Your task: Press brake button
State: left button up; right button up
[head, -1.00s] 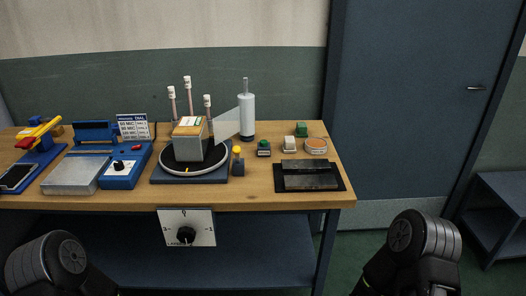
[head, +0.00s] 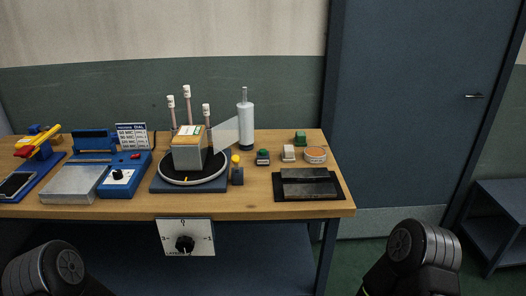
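A small dark box with a yellow knob-like button (head: 236,160) stands on the wooden bench, just right of a turntable (head: 165,178). A dark box with a green top (head: 263,155) stands further right. No readable label shows which of these is the brake button. Parts of both my arms show at the bottom left and bottom right corners, well in front of the bench. Neither gripper shows, and nothing of mine touches a button.
A white cylinder (head: 246,124) and a translucent plate (head: 226,134) stand behind the yellow button. A dial panel (head: 185,238) hangs on the bench front. A blue scale-like device (head: 122,178) stands left of the turntable.

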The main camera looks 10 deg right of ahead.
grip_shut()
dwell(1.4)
